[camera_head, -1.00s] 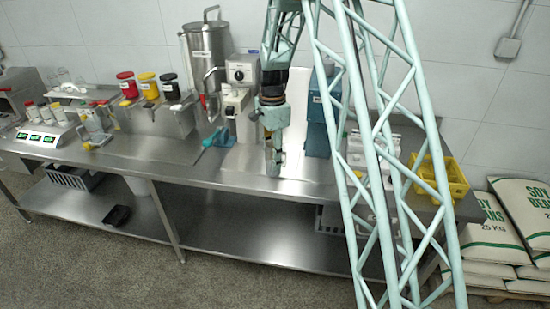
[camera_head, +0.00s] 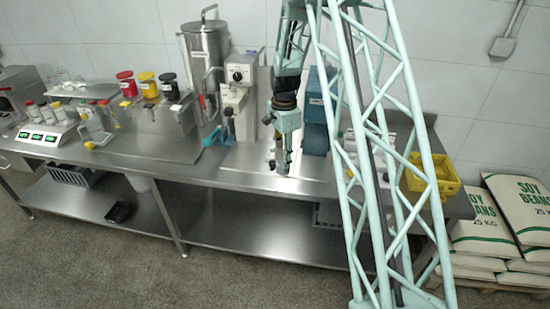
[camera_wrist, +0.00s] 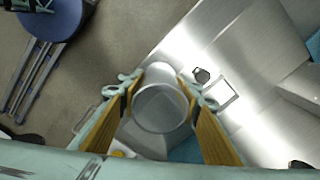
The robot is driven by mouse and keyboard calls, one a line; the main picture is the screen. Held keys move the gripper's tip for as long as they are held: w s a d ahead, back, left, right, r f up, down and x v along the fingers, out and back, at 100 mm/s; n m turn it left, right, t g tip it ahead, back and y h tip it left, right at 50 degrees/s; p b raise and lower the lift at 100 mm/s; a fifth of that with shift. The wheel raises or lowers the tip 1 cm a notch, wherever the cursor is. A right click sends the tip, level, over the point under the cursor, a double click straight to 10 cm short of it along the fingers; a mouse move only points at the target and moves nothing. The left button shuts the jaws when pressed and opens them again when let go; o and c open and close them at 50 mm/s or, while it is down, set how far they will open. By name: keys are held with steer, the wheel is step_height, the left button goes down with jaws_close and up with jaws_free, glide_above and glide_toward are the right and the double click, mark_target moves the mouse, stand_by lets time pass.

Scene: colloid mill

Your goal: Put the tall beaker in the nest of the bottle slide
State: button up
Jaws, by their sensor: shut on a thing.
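My gripper (camera_head: 283,160) is over the front part of the steel bench, in front of the blue machine. In the wrist view its two yellow-padded fingers (camera_wrist: 160,112) are shut on the tall beaker (camera_wrist: 160,108), a clear glass vessel seen from above. In the head view the beaker is hard to tell from the fingers. A small square pale frame (camera_wrist: 219,96), perhaps the nest of the bottle slide, is on the bench to the right of the beaker in the wrist view. A dark knob (camera_wrist: 202,75) is beside it. The beaker appears apart from the frame.
A mill with a grey head (camera_head: 240,70) and a blue machine (camera_head: 317,112) stand behind my gripper. A yellow crate (camera_head: 437,178) is at the bench's right end. The front bench strip left of my gripper is clear.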

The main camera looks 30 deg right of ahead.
steer(key=w+d, duration=0.2)
steer(key=w, duration=0.5)
steer(key=w+d+f+p, duration=0.1)
steer(key=w+d, duration=0.1)
steer(key=w, duration=0.5)
steer(key=shift+w+f, duration=0.25)
steer(key=shift+w, duration=0.15)
steer(key=shift+w+d, duration=0.1)
steer(key=shift+w+f+p, duration=0.2)
steer(key=shift+f+p, duration=0.25)
steer(key=shift+f, duration=1.3)
steer(key=shift+f, duration=0.15)
steer(key=o, duration=0.8)
steer(key=shift+o, duration=0.2)
